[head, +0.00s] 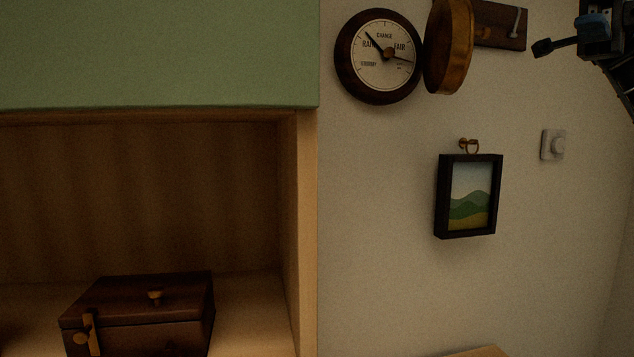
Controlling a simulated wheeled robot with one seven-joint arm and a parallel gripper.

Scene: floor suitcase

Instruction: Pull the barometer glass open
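The barometer (378,56) hangs on the wall at the top middle of the head view, with a dark wooden rim and a pale dial reading words such as CHANGE and FAIR. Its round wooden-framed glass (449,46) stands swung out at the dial's right side, seen nearly edge-on, so the dial is uncovered. My gripper (568,34) is at the top right, apart from the glass and to its right. One dark finger points left towards the wall. The gripper is partly cut off by the frame edge, and its opening is unclear.
A wooden plaque with a metal hook (500,24) is on the wall between the glass and my gripper. Below hang a framed landscape picture (468,196) and a white dial switch (553,145). A wooden cabinet (306,220) holding a dark box (140,312) fills the left.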

